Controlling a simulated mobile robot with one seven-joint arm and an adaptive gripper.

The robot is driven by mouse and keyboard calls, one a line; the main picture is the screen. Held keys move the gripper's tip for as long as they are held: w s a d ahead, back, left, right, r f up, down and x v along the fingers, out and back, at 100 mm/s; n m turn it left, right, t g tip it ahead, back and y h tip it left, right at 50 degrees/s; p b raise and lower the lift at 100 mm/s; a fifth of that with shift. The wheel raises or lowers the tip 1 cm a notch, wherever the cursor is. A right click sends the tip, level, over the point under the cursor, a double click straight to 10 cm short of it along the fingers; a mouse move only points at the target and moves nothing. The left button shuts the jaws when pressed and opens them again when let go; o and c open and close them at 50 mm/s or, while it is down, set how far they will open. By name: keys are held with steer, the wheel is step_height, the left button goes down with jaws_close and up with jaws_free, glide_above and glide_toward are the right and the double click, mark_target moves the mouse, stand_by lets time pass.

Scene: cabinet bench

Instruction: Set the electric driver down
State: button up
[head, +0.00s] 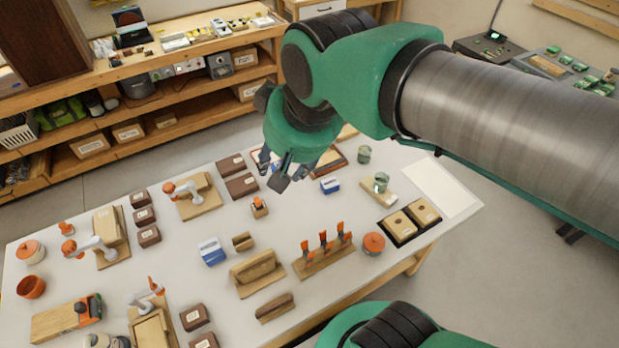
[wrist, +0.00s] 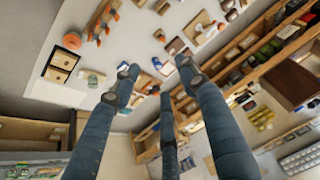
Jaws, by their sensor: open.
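My gripper (head: 284,172) is above the far part of the white worktable (head: 345,275), fingers spread. In the wrist view its blue-grey fingers (wrist: 160,84) are apart, with nothing held between them. I cannot pick out the electric driver for certain. A small dark tool with orange and green parts (head: 88,308) lies on a wooden block at the near left, too small to name surely. Several white and orange devices (head: 96,246) stand on wooden bases at the left.
A blue and white box (head: 329,185) and green glass jars (head: 364,154) stand near my gripper. An orange clamp rack (head: 324,252), an orange lidded pot (head: 373,243) and a black tray (head: 408,224) are at the near right. Shelving (head: 180,95) runs behind.

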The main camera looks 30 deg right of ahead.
steer(key=s+d+f, duration=0.2)
steer(key=s+d, duration=0.1)
steer(key=s, duration=0.2)
steer(key=shift+f, duration=0.35)
steer(key=shift+f+b, duration=1.5)
